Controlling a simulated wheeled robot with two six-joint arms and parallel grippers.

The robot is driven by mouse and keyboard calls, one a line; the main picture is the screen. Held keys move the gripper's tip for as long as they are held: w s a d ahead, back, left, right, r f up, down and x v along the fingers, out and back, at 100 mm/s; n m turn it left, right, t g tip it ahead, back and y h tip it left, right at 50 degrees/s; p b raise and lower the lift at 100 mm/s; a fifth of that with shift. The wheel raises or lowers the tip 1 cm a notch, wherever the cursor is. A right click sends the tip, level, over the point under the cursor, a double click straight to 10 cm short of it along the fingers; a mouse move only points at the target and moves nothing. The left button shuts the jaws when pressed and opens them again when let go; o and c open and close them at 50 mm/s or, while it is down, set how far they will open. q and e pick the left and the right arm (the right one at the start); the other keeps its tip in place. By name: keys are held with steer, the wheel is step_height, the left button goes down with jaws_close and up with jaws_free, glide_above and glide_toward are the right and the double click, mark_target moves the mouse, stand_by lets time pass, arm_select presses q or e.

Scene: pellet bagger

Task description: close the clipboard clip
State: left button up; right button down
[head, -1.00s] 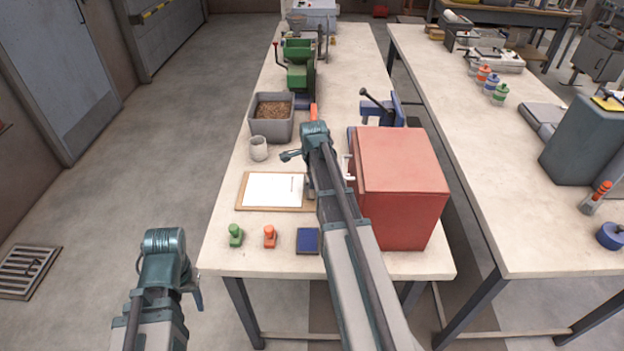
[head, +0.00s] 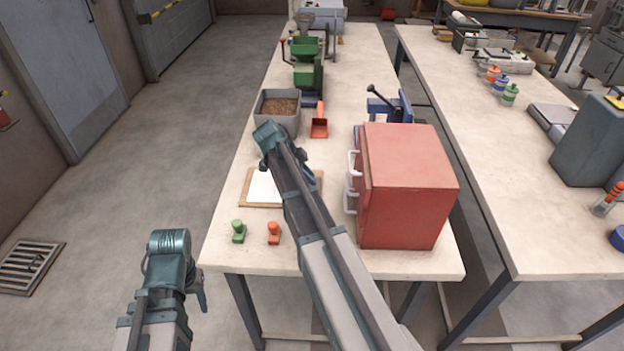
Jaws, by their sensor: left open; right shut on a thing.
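The clipboard (head: 246,201), brown with white paper, lies on the near table. My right arm crosses over its middle and hides much of it. I cannot make out its clip or how it stands. My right gripper (head: 264,163) is over the far left part of the clipboard. Its fingers are mostly hidden under the wrist. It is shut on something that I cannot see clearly. My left gripper (head: 202,292) is open and empty, low at the left, off the table.
A red cabinet (head: 405,185) with white handles stands right of my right arm. A grey bin (head: 265,103) of pellets and an orange scoop (head: 319,122) are beyond. Green (head: 238,231) and orange (head: 273,232) stamp-like objects stand at the near edge.

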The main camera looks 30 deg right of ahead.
steer(key=shift+w+a+f+h+b, duration=0.1)
steer(key=shift+a+f+h+b, duration=0.05)
steer(key=shift+a+h+b, duration=0.15)
stand_by(0.4)
steer(key=c, duration=0.7)
jaws_free()
steer(key=p+v, duration=1.1)
steer(key=v, duration=0.2)
steer(key=shift+w+a+r, duration=0.25)
steer(key=shift+w+r, duration=0.05)
